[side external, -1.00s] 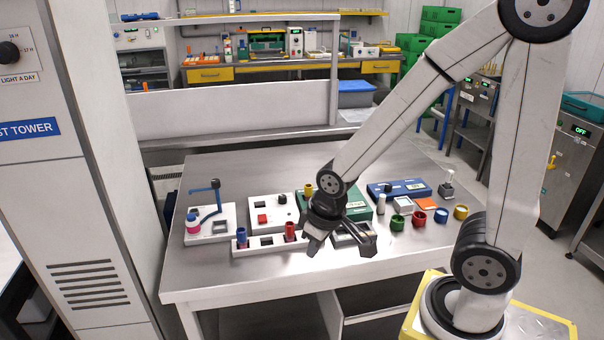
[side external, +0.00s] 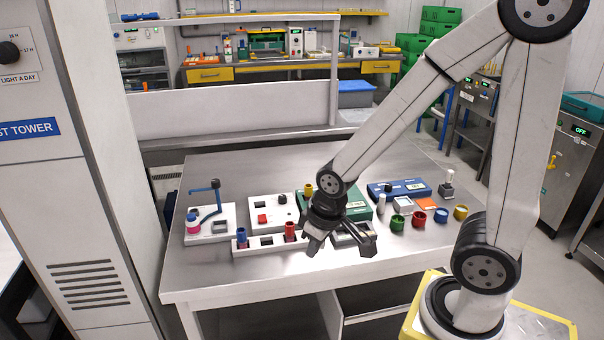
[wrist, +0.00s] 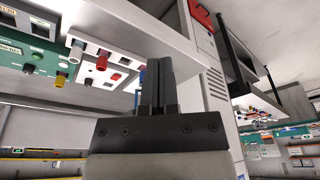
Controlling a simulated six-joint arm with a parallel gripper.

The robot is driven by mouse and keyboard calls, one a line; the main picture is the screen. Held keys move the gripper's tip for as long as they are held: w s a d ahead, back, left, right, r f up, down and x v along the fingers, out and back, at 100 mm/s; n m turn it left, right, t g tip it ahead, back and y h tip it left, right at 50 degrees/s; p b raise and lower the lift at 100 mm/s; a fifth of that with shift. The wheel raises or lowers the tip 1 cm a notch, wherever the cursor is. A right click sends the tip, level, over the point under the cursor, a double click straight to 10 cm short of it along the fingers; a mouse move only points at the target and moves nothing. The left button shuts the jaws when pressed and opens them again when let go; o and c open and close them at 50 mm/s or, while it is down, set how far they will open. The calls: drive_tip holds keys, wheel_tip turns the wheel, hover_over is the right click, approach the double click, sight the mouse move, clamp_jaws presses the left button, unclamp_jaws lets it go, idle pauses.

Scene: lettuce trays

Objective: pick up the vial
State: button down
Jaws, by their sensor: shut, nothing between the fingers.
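My gripper shows in the wrist view (wrist: 159,66) with its two dark fingers pressed together and nothing between them. In the side view my gripper (side external: 341,240) hangs above the front middle of the steel table, near a white rack. The rack (side external: 267,245) holds a blue-topped vial (side external: 241,237) at its left end and a red-topped vial (side external: 290,232) near its right end, both upright. I cannot tell which of them is the task's vial. My gripper is to the right of the red-topped vial and apart from it. It hides part of the things behind it.
A stand with a blue arm (side external: 207,226) is at the left. A white box with a red button (side external: 272,211), a green box (side external: 357,207) and a blue box (side external: 399,190) stand behind. Several coloured cups (side external: 419,219) are at the right. The table's front left is clear.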

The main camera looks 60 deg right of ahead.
idle(0.3)
drive_tip(key=shift+c, duration=1.2)
unclamp_jaws()
drive_tip(key=shift+w, duration=0.1)
